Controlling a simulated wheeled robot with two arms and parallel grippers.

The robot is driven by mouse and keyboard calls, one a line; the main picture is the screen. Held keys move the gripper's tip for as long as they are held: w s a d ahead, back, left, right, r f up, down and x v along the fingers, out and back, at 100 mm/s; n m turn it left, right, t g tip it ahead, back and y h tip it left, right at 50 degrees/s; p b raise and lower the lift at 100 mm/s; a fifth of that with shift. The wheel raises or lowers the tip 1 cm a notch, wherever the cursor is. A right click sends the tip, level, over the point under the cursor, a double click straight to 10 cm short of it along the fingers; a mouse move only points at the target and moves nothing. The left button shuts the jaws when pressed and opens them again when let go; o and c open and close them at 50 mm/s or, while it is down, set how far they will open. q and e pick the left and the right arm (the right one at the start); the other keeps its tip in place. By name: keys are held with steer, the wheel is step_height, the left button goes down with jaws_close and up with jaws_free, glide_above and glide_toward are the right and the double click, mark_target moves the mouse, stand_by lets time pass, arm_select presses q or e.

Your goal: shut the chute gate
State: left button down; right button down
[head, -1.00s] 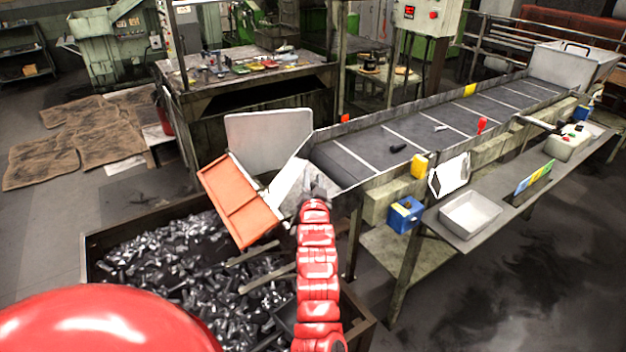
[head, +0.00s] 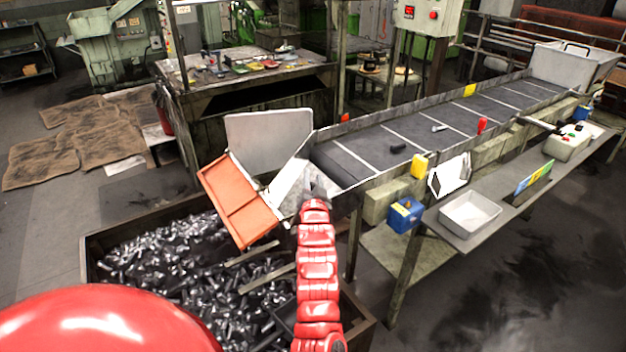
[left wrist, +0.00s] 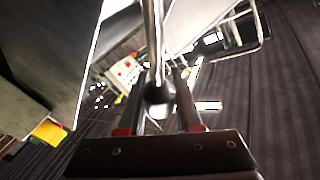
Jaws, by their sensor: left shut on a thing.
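An orange panel (head: 238,198), which looks like the chute gate, hangs tilted at the lower end of the pale metal chute (head: 288,187), above the bin. My left gripper (head: 314,190) is at the chute's right side, by the conveyor's near end; my red arm hides part of that area. In the left wrist view, my left gripper (left wrist: 158,105) is shut on a metal rod (left wrist: 153,40) with a dark round end between the fingers. The head view does not show clearly how the rod joins the gate. My right gripper is not in view.
A bin (head: 88,262) full of dark metal bolts lies below the chute. The conveyor (head: 360,150) runs up to the back right with a few loose pieces on it.

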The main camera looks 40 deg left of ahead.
arm_select(q)
steer(key=s+a+n+y+b, duration=0.3)
steer(key=s+n+y+b, duration=0.1)
steer(key=s+n+b, duration=0.4)
steer(key=s+a+r+n+g+y+b, duration=0.1)
steer(key=s+a+n+y+b, duration=0.2)
steer(key=s+n+y+b, duration=0.2)
steer(key=shift+s+a+r+n+g+b, duration=0.15)
steer(key=shift+s+a+n+g+b, duration=0.15)
steer(key=shift+s+n+b, duration=1.85)
steer(key=shift+w+n+b, duration=0.45)
steer(key=shift+w+b, duration=0.25)
steer(key=shift+b, duration=0.25)
steer(key=c, duration=0.6)
jaws_free()
steer(key=shift+s, duration=0.1)
steer(key=shift+y, duration=0.3)
